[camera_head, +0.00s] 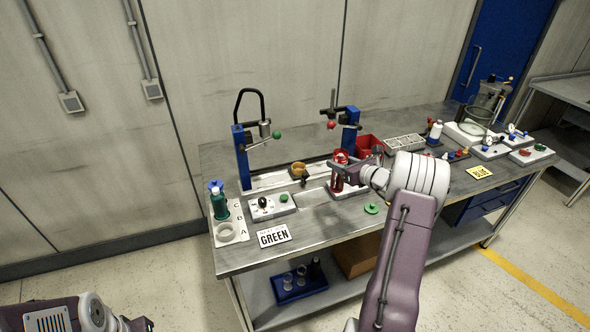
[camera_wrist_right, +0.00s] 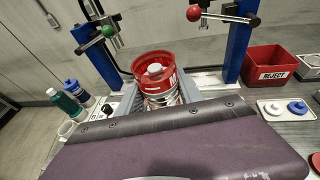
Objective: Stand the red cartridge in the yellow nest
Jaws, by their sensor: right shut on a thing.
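The red cartridge (camera_head: 340,157) is upright in the jaws of my right gripper (camera_head: 350,172), above or on a white block; I cannot tell if it touches. In the right wrist view the cartridge (camera_wrist_right: 153,68) shows its red rim, a white knob on top and a pale lower part between the grey fingers. The yellow nest (camera_head: 298,168) is on the bench between the two blue posts, left of the cartridge. Its inside is too small to make out. Part of my left arm shows at the lower left, without its fingers.
Two blue-posted presses, left (camera_head: 242,157) and right (camera_head: 350,128), flank the nest. A red reject bin (camera_head: 368,146) is behind the gripper. A green disc (camera_head: 371,208) lies near the front.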

